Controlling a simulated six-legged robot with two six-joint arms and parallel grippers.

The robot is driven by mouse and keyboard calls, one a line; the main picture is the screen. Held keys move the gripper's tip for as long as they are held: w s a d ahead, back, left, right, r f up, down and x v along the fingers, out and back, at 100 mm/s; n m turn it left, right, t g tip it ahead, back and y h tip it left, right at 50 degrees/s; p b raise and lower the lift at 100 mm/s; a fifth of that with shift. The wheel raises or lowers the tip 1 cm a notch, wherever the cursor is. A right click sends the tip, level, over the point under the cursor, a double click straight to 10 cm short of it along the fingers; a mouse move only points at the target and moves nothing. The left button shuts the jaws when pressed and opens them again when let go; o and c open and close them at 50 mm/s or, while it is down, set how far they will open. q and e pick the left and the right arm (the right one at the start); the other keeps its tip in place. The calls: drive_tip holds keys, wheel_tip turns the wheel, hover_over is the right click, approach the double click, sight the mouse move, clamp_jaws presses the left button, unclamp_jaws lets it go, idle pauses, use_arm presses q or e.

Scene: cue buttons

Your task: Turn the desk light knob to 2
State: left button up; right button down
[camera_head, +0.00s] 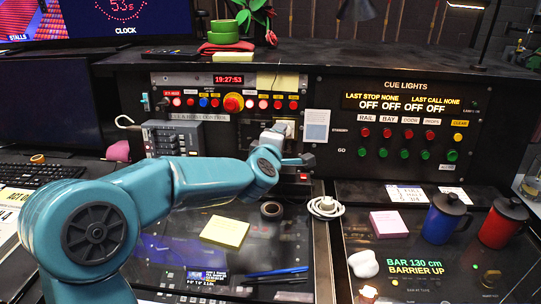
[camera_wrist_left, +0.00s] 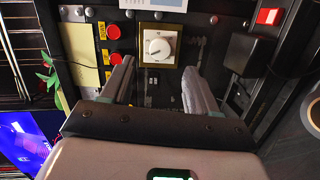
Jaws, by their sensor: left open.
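The desk light knob (camera_wrist_left: 158,47) is a round white dial on a square plate with a brass-coloured frame, seen in the wrist view. Its scale numbers are too small to read, so I cannot tell its setting. In the head view its plate (camera_head: 290,124) shows only partly behind my gripper. My left gripper (camera_wrist_left: 157,70) is open and empty. Its fingers are spread either side of and just short of the knob, apart from it. It also shows in front of the panel in the head view (camera_head: 294,146).
Red buttons (camera_wrist_left: 115,45) sit left of the knob, and a lit red switch (camera_wrist_left: 268,16) lies to its right. A white cable coil (camera_head: 326,207), sticky notes (camera_head: 225,232), a blue mug (camera_head: 444,218) and a red mug (camera_head: 502,223) stand on the desk.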

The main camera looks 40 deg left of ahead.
use_arm(q)
drive_tip(key=v, duration=1)
drive_tip(key=shift+s, duration=0.2)
drive_tip(key=shift+r, duration=0.1)
